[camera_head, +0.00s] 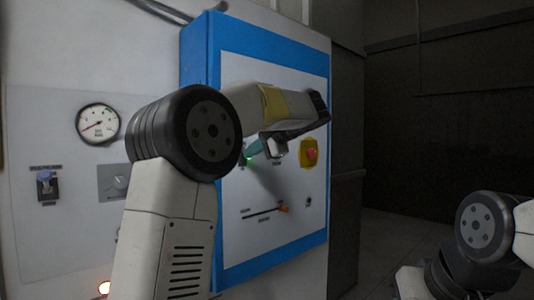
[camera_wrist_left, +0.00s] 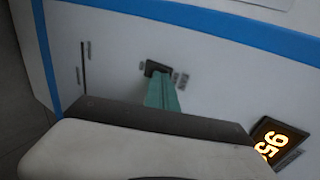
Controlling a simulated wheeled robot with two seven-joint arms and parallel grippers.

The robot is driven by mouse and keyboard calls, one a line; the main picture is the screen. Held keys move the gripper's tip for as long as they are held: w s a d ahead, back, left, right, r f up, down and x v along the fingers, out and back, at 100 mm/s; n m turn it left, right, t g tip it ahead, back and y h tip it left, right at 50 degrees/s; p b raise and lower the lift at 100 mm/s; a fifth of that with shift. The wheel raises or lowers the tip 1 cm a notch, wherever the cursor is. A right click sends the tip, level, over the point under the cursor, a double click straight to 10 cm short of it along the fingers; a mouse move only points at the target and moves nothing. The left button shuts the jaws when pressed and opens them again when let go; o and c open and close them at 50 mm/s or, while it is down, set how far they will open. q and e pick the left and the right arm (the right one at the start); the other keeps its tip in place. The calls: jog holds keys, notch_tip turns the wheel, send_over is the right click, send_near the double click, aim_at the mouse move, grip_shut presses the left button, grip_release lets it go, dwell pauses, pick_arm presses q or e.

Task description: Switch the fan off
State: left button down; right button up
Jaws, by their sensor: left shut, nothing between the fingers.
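A white control panel (camera_head: 300,110) with a blue frame is in front of me, and it also fills the wrist view (camera_wrist_left: 110,50). My left gripper (camera_head: 252,149) has teal fingers that are shut and empty, close to the panel face. In the wrist view the fingers (camera_wrist_left: 162,95) point at a small dark switch (camera_wrist_left: 154,67) and overlap it; I cannot tell whether they touch. A green glow (camera_head: 248,158) shows at the fingertips in the head view. Which control is the fan's is not readable. My right gripper is not in view.
A red button on a yellow plate (camera_head: 311,154) and a slider with an orange handle (camera_head: 283,207) are on the panel. A lit orange display (camera_wrist_left: 272,142) is in the wrist view.

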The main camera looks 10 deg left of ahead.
pick_arm(q)
jog(key=shift+w+a, duration=0.1)
jog(key=shift+w+a+r, duration=0.15)
jog(key=shift+a, duration=0.05)
jog(key=shift+r, duration=0.15)
dwell(0.3)
jog(key=shift+r, duration=0.65)
jog(key=shift+d, duration=0.1)
